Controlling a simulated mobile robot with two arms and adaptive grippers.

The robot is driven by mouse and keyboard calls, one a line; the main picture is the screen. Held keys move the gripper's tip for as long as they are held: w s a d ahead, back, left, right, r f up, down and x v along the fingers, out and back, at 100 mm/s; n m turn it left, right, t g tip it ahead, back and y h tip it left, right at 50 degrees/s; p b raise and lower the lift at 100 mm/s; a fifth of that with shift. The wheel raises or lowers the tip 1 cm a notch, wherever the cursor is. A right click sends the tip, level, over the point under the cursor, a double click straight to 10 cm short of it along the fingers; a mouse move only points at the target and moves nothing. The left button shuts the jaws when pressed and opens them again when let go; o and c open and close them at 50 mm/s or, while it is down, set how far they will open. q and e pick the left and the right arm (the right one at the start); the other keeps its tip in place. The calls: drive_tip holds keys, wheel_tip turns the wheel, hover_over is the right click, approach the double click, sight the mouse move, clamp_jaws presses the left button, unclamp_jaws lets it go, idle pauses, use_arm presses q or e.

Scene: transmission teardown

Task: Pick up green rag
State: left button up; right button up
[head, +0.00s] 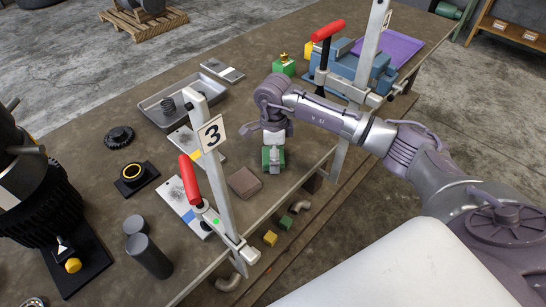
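A green piece (266,163), which looks like the green rag, lies near the front edge of the workbench, mostly covered by my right gripper (276,165). My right arm comes in from the right, and its gripper points down onto the green piece. The fingers are small and overlap the green, so I cannot tell whether they are open or shut on it. My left gripper is not in view.
A brown block (244,182) lies left of the green piece. Upright clamps with red handles (189,180) (328,30) stand on both sides. A grey tray (183,106), a blue vise (350,67), and a green box (284,67) are farther back. Bare bench (100,105) shows at left.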

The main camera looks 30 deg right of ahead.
drive_tip(key=c, duration=0.7)
